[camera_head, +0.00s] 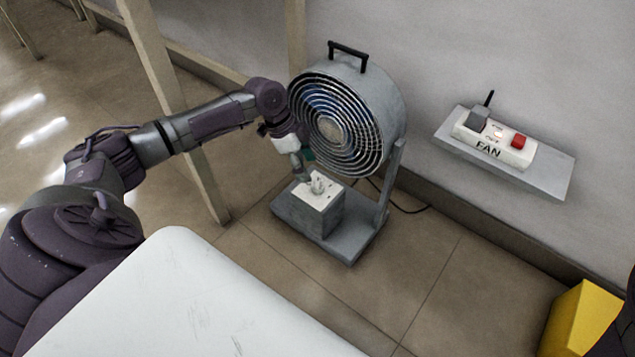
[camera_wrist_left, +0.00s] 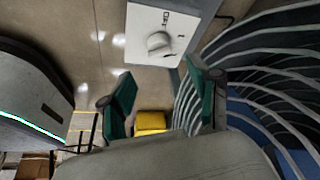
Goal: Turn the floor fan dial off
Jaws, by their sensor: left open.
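The floor fan (camera_head: 347,118) is a grey round fan with a ringed grille, standing by the wall. Its white control panel (camera_head: 308,196) tops a grey box on the base and carries a light dial (camera_head: 319,186). In the left wrist view the dial (camera_wrist_left: 159,43) sits on the panel (camera_wrist_left: 142,21), with markings around it, one seeming to read OFF. I cannot tell its setting. My left gripper (camera_head: 302,167) is just above the panel, close to the grille. In the wrist view its green fingers (camera_wrist_left: 163,72) are open and empty, apart from the dial. My right gripper is not seen.
A yellow object (camera_head: 578,320) stands at the lower right. A wooden post (camera_head: 165,70) rises behind my left arm. A cable (camera_head: 400,208) lies behind the fan.

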